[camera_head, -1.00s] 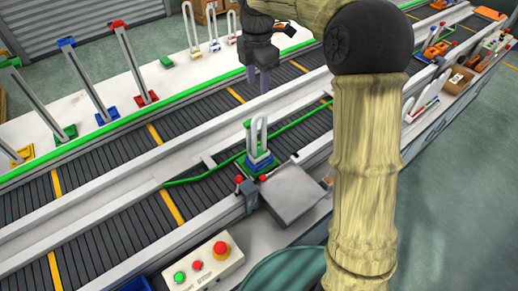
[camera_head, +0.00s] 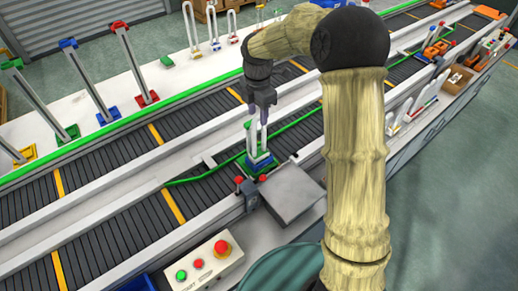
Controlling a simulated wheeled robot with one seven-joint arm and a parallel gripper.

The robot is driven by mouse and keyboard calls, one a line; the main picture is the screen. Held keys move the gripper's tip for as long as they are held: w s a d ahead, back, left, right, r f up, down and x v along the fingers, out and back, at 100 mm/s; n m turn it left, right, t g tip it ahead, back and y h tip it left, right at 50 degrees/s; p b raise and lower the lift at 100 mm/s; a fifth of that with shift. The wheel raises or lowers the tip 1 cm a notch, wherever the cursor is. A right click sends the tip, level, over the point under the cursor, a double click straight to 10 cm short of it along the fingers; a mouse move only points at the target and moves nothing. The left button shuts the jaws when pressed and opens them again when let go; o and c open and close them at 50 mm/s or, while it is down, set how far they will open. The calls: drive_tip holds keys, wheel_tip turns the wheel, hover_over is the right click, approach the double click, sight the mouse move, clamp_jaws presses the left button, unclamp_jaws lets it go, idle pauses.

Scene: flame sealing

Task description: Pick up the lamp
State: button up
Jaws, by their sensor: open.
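The lamp (camera_head: 252,140) is a white U-shaped tube standing upright in a blue and green base (camera_head: 260,163) on the near conveyor. My gripper (camera_head: 259,117) points down at the top of the lamp, with its fingers close to the upper end of the tube. The fingers are open. They partly hide the lamp's top, and I cannot tell whether they touch it or whether the tube lies between them.
A grey plate (camera_head: 291,193) and a control box (camera_head: 207,263) with red and green buttons sit in front of the conveyor. Several tall lamps stand on the white bench (camera_head: 95,108) behind.

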wheel_tip(320, 180, down, 5)
drive_tip(key=shift+d+f+p, duration=0.1)
drive_tip(key=shift+p, duration=0.85)
clamp_jaws()
